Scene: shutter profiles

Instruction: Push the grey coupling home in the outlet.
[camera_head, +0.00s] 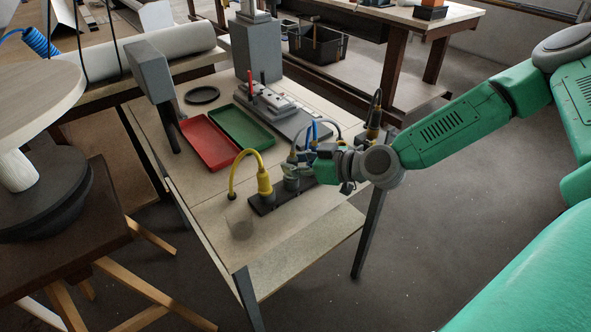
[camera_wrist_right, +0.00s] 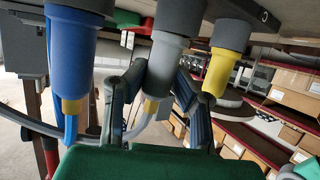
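The grey coupling (camera_wrist_right: 165,55) is in the middle of the wrist view, between a blue coupling (camera_wrist_right: 72,60) and a yellow coupling (camera_wrist_right: 228,55). In the head view the grey coupling (camera_head: 291,184) stands in a dark block (camera_head: 262,208), beside the yellow one (camera_head: 264,182). My right gripper (camera_wrist_right: 160,72) has one finger on each side of the grey coupling, both tips seeming to touch it. In the head view the right gripper (camera_head: 308,168) partly covers the coupling's top. The outlet's seat is hidden, so its depth cannot be told. My left gripper is out of view.
A red tray (camera_head: 208,143) and a green tray (camera_head: 240,130) lie behind the block. A grey device (camera_head: 272,98) and a black ring (camera_head: 202,95) stand farther back. The table's front left (camera_head: 205,200) is clear.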

